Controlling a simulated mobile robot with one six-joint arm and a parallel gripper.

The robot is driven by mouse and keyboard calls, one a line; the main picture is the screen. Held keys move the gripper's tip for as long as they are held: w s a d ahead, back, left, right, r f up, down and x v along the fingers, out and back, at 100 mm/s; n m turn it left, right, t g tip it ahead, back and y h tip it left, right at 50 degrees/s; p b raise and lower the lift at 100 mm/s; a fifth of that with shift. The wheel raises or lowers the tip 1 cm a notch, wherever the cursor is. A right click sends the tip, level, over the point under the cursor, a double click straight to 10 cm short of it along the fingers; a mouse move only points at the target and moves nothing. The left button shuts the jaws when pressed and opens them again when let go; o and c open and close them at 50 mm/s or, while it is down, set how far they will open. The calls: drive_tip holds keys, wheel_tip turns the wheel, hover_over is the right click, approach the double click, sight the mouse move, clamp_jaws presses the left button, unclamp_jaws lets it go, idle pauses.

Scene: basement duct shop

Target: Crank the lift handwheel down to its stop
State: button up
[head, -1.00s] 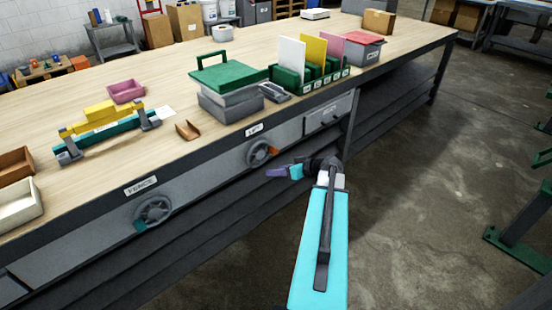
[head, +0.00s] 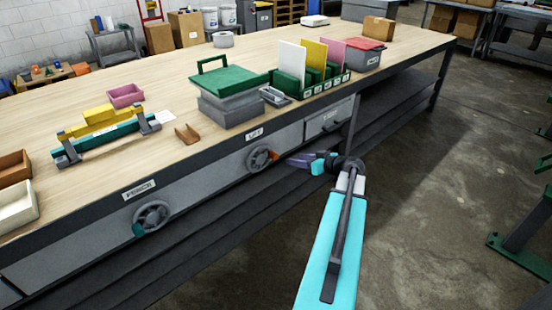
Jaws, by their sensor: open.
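The lift handwheel (head: 257,160) is a grey wheel on the bench's front panel, under a label that seems to read LIFT (head: 254,134). Its orange crank knob (head: 273,155) sits at the wheel's right side. My gripper (head: 292,161), with purple fingers, is just right of the knob and points left toward it. It is open and looks empty, with a gap between it and the knob. The far finger is partly hidden.
A second handwheel (head: 152,216) with a teal knob is on the panel further left, under a FENCE label (head: 139,190). A drawer (head: 328,119) is right of the lift wheel. The bench top (head: 185,80) carries a green-lidded box (head: 230,95) and a card rack (head: 322,84).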

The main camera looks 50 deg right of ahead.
sight(276, 157)
drive_tip(key=p+x, duration=0.1)
drive_tip(key=x, duration=1.2)
drive_tip(key=shift+s, duration=0.1)
clamp_jaws()
drive_tip(key=shift+a+f, duration=0.1)
drive_tip(key=shift+a, duration=0.1)
drive_tip(key=shift+d, duration=0.1)
